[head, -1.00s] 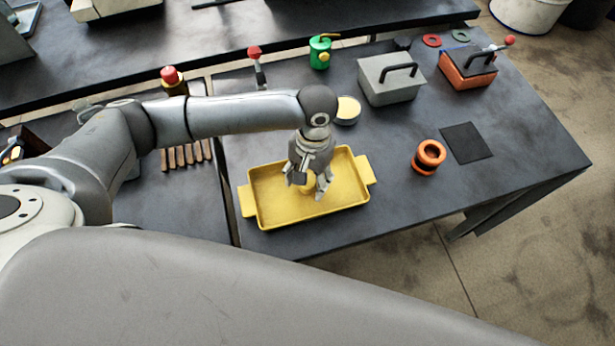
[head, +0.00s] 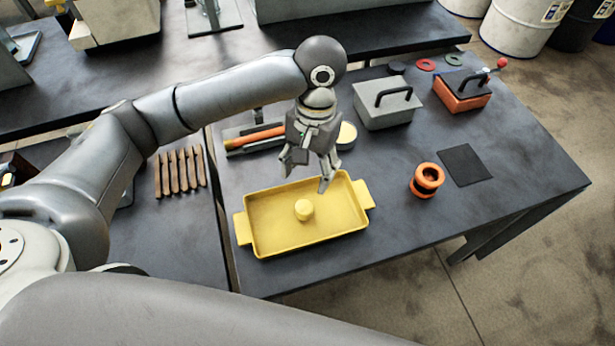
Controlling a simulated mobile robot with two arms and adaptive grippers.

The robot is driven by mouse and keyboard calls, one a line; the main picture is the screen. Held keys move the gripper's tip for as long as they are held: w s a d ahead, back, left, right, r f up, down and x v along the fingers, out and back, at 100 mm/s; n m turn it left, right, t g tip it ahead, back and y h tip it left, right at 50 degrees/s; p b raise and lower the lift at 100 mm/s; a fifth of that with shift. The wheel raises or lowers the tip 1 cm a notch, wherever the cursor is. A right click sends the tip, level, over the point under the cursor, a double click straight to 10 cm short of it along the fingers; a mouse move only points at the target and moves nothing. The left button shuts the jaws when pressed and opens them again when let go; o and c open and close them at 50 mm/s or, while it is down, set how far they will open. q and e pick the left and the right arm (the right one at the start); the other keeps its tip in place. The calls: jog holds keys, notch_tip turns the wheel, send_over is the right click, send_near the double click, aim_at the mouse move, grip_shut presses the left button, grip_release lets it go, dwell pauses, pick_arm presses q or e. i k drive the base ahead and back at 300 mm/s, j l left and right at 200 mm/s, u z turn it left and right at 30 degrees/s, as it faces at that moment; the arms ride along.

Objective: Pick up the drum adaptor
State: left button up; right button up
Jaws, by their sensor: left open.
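A small yellow round piece (head: 303,210) sits in the yellow tray (head: 275,247), near its middle. An orange flanged ring piece (head: 427,179) with a dark hollow middle stands on the table right of the tray. I cannot tell for certain which of these is the drum adaptor. My left gripper (head: 306,182) is open and empty, raised over the tray's back edge, with its fingers pointing down. It is apart from the yellow piece and well left of the orange piece. My right gripper is not in view.
A grey box (head: 388,108) with a black handle and an orange box (head: 462,95) stand at the back right. A dark square mat (head: 465,165) lies right of the orange piece. Wooden-handled tools (head: 180,173) lie at left. The table's right front is clear.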

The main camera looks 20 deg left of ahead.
aim_at(429, 177)
jog(key=k, duration=1.5)
